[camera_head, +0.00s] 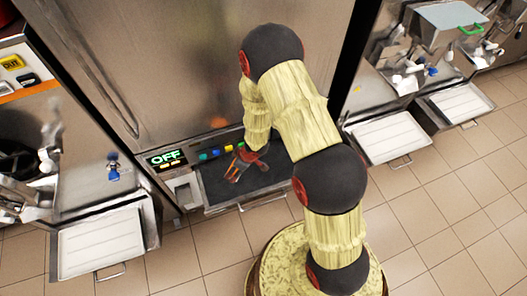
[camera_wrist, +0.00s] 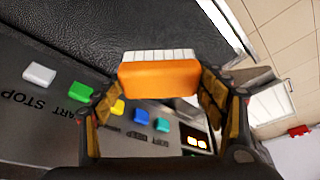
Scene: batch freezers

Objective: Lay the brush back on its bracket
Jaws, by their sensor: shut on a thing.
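The brush (camera_wrist: 158,80), an orange block with a row of white bristles, is in the wrist view between the two fingers of my gripper (camera_wrist: 156,92). The gripper is shut on it. In the head view my gripper (camera_head: 246,162) is low in front of the middle machine, over its dark tray (camera_head: 215,180); the brush cannot be made out clearly there. I cannot clearly identify the bracket in either view. A small pale box (camera_head: 182,191) sits under the display at the left of the tray, but I cannot tell whether it is the bracket.
The machine's button panel (camera_wrist: 60,110) lies close beyond the fingers, with white, green, yellow and blue buttons. Its display (camera_head: 166,157) reads OFF. A steel door (camera_head: 180,70) rises behind. Similar machines with pale trays (camera_head: 100,243) stand left and right (camera_head: 388,137). Tiled floor (camera_head: 430,215) is open in front.

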